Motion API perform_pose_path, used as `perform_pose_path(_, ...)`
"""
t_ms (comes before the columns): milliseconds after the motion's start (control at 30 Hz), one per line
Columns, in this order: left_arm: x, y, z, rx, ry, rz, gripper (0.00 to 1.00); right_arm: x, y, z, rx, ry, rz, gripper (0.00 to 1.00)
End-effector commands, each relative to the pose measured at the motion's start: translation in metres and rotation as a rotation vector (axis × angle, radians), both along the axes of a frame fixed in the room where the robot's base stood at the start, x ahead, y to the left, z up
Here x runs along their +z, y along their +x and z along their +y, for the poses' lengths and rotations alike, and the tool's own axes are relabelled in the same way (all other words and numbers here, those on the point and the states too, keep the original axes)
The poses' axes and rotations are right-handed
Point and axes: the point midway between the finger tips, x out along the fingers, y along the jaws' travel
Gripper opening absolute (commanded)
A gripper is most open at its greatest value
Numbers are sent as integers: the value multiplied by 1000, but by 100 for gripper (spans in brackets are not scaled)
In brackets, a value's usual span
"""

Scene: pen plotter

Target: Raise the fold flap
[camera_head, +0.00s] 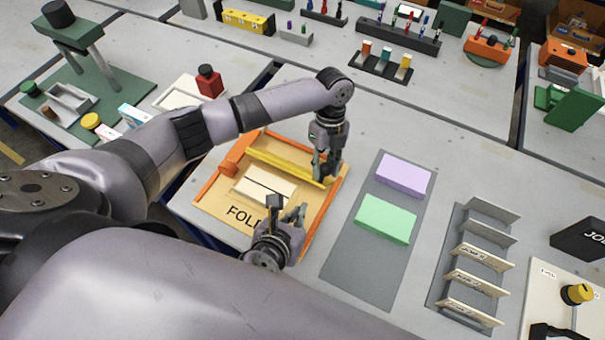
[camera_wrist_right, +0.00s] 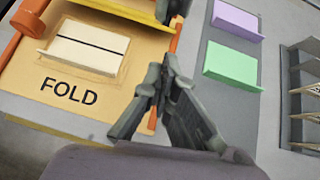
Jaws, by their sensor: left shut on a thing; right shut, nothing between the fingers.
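The tan fold board (camera_head: 215,198), marked FOLD, lies on the table with orange rails on its sides. A long yellow flap (camera_head: 285,163) runs across its far part, its near right end at my left gripper. My left gripper (camera_head: 322,176) points down and is shut on that end of the yellow flap; its fingers partly hide it. A cream card (camera_head: 266,190) with a dark line across it lies on the board. My right gripper (camera_head: 287,208) is shut and empty over the board's near right edge; it also shows in the right wrist view (camera_wrist_right: 163,72).
Right of the board, a grey mat (camera_head: 352,250) holds a purple block (camera_head: 403,175) and a green block (camera_head: 386,218). Further right stands a rack (camera_head: 477,262) of upright plates. Other stations fill the far tables.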

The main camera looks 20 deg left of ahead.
Motion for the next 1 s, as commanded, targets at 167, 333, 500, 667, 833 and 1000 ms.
perform_pose_path(167,-5,3,-2,8,-4,-16,0,-25,30,0,-3,-4,-2,0)
perform_pose_path(333,-5,3,-2,8,-4,-17,0,-49,58,3,-3,-4,-2,0)
perform_pose_path(500,-5,4,-2,8,-4,-17,0,-53,85,5,-3,1,-3,0)
perform_pose_path(667,-5,4,-2,8,-4,-17,0,-51,100,7,-2,1,-1,0)
perform_pose_path(833,-5,4,-2,7,-4,-18,0,-51,105,7,-2,1,-1,0)
perform_pose_path(1000,-5,4,-2,7,-4,-19,0,-51,105,7,-2,1,0,0)
